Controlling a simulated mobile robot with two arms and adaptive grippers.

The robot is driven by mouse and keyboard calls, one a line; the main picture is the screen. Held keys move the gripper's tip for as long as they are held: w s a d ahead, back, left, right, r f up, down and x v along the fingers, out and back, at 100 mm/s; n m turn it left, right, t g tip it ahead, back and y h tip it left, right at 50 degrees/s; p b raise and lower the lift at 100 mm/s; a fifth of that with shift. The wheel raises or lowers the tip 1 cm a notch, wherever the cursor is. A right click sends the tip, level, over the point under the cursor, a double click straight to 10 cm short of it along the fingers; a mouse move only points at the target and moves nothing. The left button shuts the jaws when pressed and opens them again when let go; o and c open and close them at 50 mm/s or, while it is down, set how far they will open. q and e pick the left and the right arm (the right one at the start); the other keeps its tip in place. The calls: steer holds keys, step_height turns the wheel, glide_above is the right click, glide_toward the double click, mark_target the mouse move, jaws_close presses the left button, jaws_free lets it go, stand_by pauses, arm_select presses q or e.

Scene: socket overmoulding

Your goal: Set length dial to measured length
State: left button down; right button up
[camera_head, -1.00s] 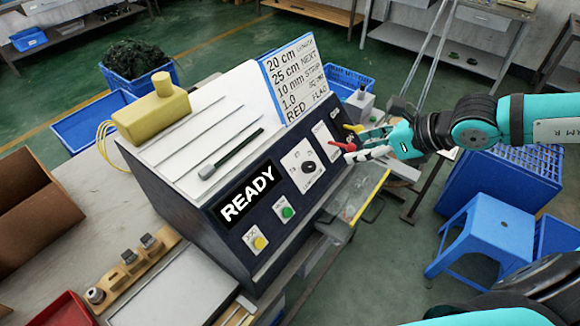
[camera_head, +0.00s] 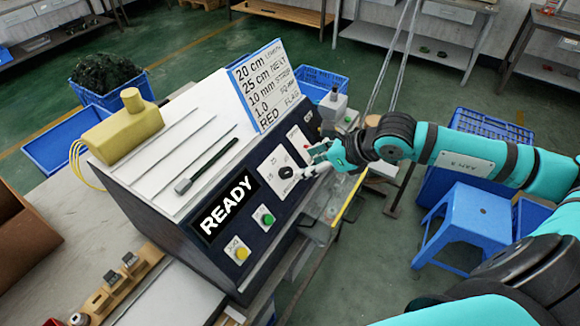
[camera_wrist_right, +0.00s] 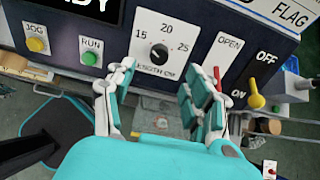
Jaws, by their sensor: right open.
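The black length dial (camera_head: 286,172) sits on a white plate on the machine's sloped front. In the right wrist view the dial (camera_wrist_right: 159,52) shows marks 15, 20 and 25 and the words LENGTH CM; its exact setting is hard to read. My right gripper (camera_head: 312,160) is just right of the dial in the head view. In the right wrist view my right gripper (camera_wrist_right: 162,84) has its fingers spread to either side below the dial, holding nothing. A card (camera_head: 266,85) reads 20 cm LENGTH, 25 cm NEXT. My left gripper is out of view.
The panel also has a green RUN button (camera_wrist_right: 89,58), a yellow JOG button (camera_wrist_right: 36,44), a red OPEN control (camera_wrist_right: 217,74) and a yellow OFF/ON lever (camera_wrist_right: 254,94). A READY display (camera_head: 227,206) is left of the dial. A blue stool (camera_head: 468,222) stands at right.

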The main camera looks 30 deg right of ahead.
mark_target(288, 171)
steer(key=p+x, duration=0.2)
steer(key=x, duration=0.5)
steer(key=shift+w+a, duration=0.1)
steer(key=shift+w, duration=0.05)
steer(key=shift+w+a+f, duration=0.2)
steer(key=shift+w+f, duration=0.1)
steer(key=shift+f, duration=0.25)
jaws_close()
